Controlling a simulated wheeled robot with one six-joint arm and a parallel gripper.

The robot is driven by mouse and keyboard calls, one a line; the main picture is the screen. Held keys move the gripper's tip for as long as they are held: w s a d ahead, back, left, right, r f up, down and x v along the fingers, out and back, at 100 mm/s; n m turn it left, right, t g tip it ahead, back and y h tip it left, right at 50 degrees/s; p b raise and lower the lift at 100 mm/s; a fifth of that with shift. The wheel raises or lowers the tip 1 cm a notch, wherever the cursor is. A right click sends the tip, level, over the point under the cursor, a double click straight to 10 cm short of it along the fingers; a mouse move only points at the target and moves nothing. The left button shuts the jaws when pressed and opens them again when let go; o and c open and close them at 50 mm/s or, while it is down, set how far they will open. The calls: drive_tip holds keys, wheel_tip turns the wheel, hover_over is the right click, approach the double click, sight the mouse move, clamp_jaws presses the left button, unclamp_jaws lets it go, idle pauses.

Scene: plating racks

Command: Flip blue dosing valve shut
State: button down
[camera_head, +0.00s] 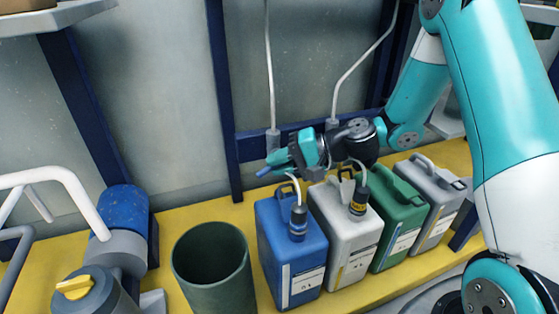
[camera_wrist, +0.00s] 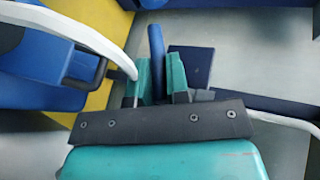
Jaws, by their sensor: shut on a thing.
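The blue dosing valve shows in the head view as a blue lever (camera_head: 263,172) beside a grey valve body (camera_head: 273,140) at the foot of a white pipe. My gripper (camera_head: 281,158) is shut on the lever, whose blue end sticks out past the teal fingers. In the wrist view the blue lever (camera_wrist: 156,43) stands between the two teal fingers of my gripper (camera_wrist: 159,80). The fingers hide the lever's lower part and its joint to the valve.
Below stand a blue canister (camera_head: 283,225), a white canister (camera_head: 335,250), a green canister (camera_head: 393,195) and a grey canister (camera_head: 425,215), close together on the yellow platform (camera_head: 180,222). A dark green bin (camera_head: 215,285) is left of them. A second pipe (camera_head: 350,70) runs down behind my arm.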

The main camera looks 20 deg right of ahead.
drive_tip(key=shift+m+t+y, duration=0.3)
drive_tip(key=shift+m+y, duration=0.1)
drive_tip(key=shift+y, duration=0.7)
drive_tip(key=c, duration=1.1)
unclamp_jaws()
drive_tip(key=shift+r, duration=0.1)
drive_tip(key=p+v, duration=0.7)
drive_tip(key=v, duration=1)
drive_tip(key=shift+d+f, duration=0.25)
